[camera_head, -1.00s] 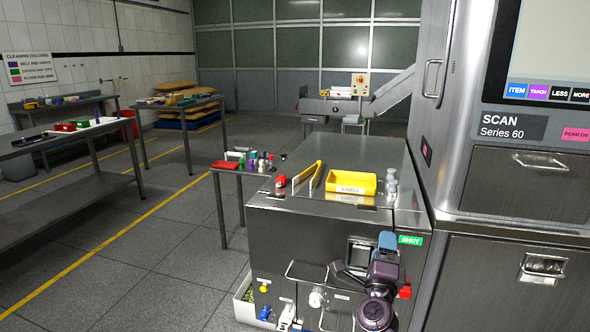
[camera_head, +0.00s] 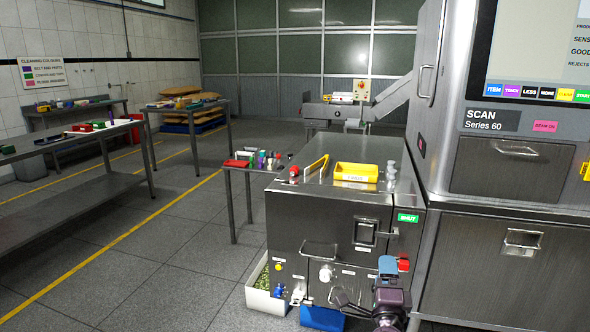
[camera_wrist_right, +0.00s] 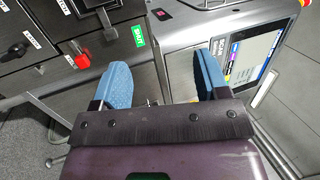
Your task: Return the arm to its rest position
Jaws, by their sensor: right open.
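My right gripper (camera_head: 388,266) shows at the bottom of the head view, in front of the lower right part of the steel cabinet (camera_head: 320,232). In the right wrist view its two blue fingers (camera_wrist_right: 160,88) stand wide apart with nothing between them. The green SHUT label (camera_head: 408,218) and the red knob (camera_head: 403,264) on the cabinet front are close above the gripper in the head view. My left gripper is in neither view.
A yellow bin (camera_head: 356,172) sits on the cabinet top. The scanner (camera_head: 515,150) stands on the right. A white crate (camera_head: 266,299) and a blue bin (camera_head: 322,318) are on the floor by the cabinet. Steel tables (camera_head: 70,140) stand at the left; the floor between is clear.

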